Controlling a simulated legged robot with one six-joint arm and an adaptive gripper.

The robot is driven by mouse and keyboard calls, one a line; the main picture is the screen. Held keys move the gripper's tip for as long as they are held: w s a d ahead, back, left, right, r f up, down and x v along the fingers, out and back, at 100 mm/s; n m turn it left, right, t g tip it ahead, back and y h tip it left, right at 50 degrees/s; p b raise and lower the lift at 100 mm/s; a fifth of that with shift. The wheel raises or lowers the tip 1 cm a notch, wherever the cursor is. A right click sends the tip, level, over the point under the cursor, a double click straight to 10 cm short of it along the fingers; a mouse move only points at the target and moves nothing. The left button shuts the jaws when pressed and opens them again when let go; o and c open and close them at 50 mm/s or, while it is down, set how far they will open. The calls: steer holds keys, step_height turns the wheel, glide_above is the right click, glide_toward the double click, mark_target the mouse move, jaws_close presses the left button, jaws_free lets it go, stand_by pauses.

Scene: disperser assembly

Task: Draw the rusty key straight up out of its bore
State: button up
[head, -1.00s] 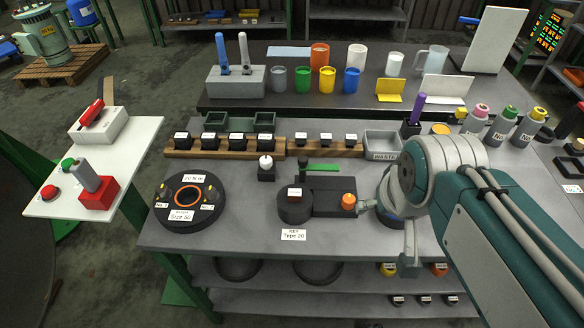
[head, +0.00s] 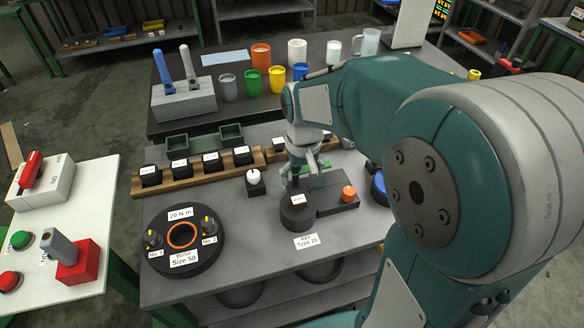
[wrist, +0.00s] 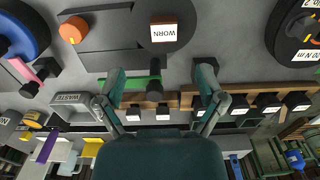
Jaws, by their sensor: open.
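The rusty key (head: 298,199) shows as a small reddish-brown piece under a white WORN label, on top of a round black hub. In the wrist view the label (wrist: 163,33) is at the top, with a thin brown edge beside it. The bore and the key's lower part are hidden. My gripper (head: 300,178) is open and empty, pointing down just behind the hub in the head view. In the wrist view my gripper's two fingers (wrist: 161,70) are spread apart, with the key off beyond their tips and touching neither.
A black block with an orange knob (head: 348,192) adjoins the hub. A green-handled black part (wrist: 155,75) is close by, between the fingers in the wrist view. A white-knobbed black box (head: 254,182) stands left. A wooden rack (head: 190,177) runs behind.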

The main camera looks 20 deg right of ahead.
mark_target(298, 199)
steer(key=f, duration=0.5)
steer(key=a+f, duration=0.1)
steer(key=f, duration=0.2)
steer(key=shift+a, duration=0.1)
steer(key=shift+f, duration=0.35)
steer(key=shift+d+f, duration=0.15)
steer(key=shift+d, duration=0.35)
steer(key=c, duration=0.6)
steer(key=shift+a, duration=0.25)
jaws_close()
steer(key=shift+r, duration=3.5)
